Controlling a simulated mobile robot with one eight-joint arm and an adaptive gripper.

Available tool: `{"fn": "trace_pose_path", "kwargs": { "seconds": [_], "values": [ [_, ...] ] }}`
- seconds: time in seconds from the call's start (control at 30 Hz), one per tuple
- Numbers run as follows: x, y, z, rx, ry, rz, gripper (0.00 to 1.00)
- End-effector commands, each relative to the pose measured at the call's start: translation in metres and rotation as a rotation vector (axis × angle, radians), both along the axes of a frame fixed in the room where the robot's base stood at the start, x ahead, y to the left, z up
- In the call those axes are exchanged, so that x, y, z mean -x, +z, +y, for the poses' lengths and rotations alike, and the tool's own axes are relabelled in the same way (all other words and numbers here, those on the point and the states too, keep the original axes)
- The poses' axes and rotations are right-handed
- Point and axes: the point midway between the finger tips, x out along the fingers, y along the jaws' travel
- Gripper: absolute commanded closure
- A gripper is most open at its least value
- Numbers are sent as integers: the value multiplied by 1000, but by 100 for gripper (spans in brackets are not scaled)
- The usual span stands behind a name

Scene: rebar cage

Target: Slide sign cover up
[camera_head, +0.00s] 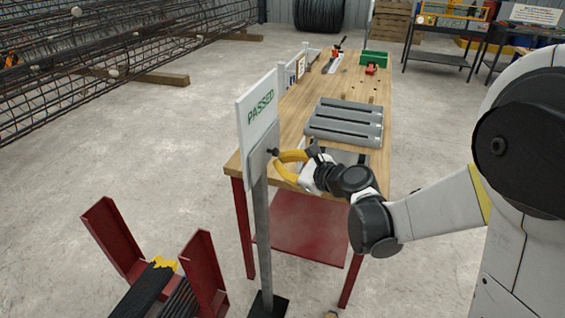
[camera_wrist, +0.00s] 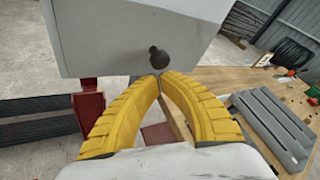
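The white sign (camera_head: 258,103) with green "PASSED" lettering stands upright on a grey post (camera_head: 262,225). The grey sign cover (camera_head: 261,158) sits low on the sign, below the lettering. It fills the top of the wrist view (camera_wrist: 110,45). A dark round knob (camera_wrist: 158,57) sticks out near the cover's lower edge; it also shows in the head view (camera_head: 272,151). My gripper (camera_wrist: 160,76) has its yellow fingers drawn together at the tips, just below the knob. I see nothing clearly held between them. Whether the tips touch the knob is unclear.
A wooden workbench (camera_head: 308,97) with a grey slotted block (camera_head: 345,121) stands behind and right of the sign. A red steel rack (camera_head: 112,235) holding dark bars is at the lower left. A rebar cage (camera_head: 100,50) lies at the back left. Open concrete floor lies left of the sign.

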Motion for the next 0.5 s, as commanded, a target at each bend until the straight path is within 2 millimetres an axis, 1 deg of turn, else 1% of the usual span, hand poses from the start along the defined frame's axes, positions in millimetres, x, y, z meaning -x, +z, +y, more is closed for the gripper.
{"fn": "trace_pose_path", "kwargs": {
  "seconds": [0.07, 0.13, 0.3, 0.4, 0.5],
  "values": [
    [0, 10, 0, 0, 0, 0, 100],
    [0, 26, 0, 0, 0, 0, 100],
    [0, 73, 0, 0, 0, 0, 100],
    [0, 99, 0, -1, 0, -1, 100],
    [0, 118, 0, -1, 1, 0, 100]
  ]
}}
